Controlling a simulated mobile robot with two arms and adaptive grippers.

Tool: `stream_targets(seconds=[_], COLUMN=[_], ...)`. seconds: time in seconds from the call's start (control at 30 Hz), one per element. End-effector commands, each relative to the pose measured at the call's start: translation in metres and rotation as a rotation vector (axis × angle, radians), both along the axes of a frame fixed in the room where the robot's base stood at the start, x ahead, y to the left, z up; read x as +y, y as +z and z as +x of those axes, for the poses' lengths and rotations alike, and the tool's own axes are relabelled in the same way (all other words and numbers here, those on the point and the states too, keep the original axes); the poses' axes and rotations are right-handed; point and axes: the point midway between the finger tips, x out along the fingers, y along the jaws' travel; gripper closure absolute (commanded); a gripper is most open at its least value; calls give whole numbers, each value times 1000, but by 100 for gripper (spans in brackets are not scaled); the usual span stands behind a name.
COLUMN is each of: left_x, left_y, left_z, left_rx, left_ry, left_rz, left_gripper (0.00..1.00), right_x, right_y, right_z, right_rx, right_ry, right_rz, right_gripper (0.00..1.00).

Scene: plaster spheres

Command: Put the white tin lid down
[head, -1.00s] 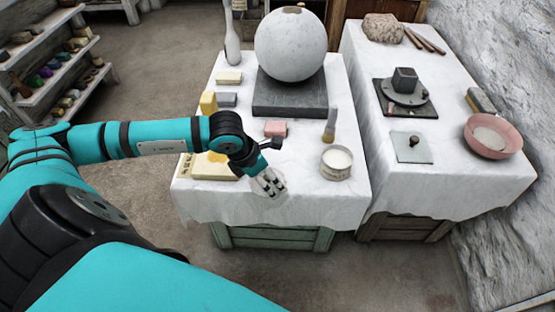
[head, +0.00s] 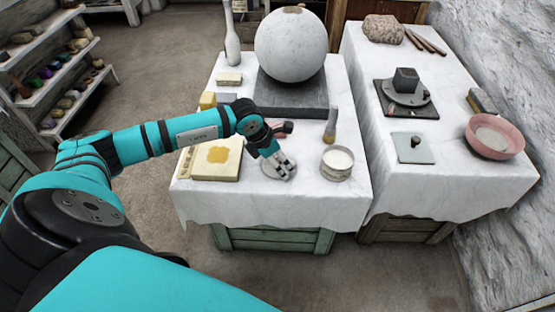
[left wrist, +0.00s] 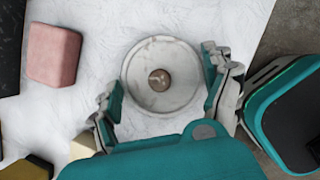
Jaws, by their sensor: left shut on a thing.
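The white tin lid (head: 268,171) is a round pale disc at the front of the left table, left of the open tin (head: 337,163). In the left wrist view the lid (left wrist: 140,83) shows face-on with a brown knob at its centre. My left gripper (head: 281,167) is shut on the lid, with a finger on either side of it. The lid is at or just above the white cloth; I cannot tell if it touches. My right gripper is not in view.
A cream board with a yellow patch (head: 213,163) lies left of the lid. A pink block (left wrist: 53,54) and a brush (head: 330,126) stand behind. The plaster sphere (head: 291,45) sits on a dark slab farther back. Bare cloth (head: 262,205) lies in front.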

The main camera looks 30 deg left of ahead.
Motion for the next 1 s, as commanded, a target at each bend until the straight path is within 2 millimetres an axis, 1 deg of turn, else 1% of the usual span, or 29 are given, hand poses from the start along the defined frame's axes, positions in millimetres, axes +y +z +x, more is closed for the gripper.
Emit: stream_targets(seconds=[0.17,0.2,0.3,0.67,0.73,0.8,1.0], left_x=[0,0,0,0,2,5,12], left_y=[-1,-1,-1,2,11,22,64], left_z=[0,0,0,0,-3,-7,-23], left_rx=[0,0,0,0,-2,-1,-1], left_ry=[0,0,0,0,1,0,1], left_rz=[0,0,0,1,1,2,4], left_gripper=[34,13,0,0,0,0,0], right_x=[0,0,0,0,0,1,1], right_y=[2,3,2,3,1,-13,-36], right_z=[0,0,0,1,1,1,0], right_rx=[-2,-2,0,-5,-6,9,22], right_ry=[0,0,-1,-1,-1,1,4], right_rz=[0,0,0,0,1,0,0], right_gripper=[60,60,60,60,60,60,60])
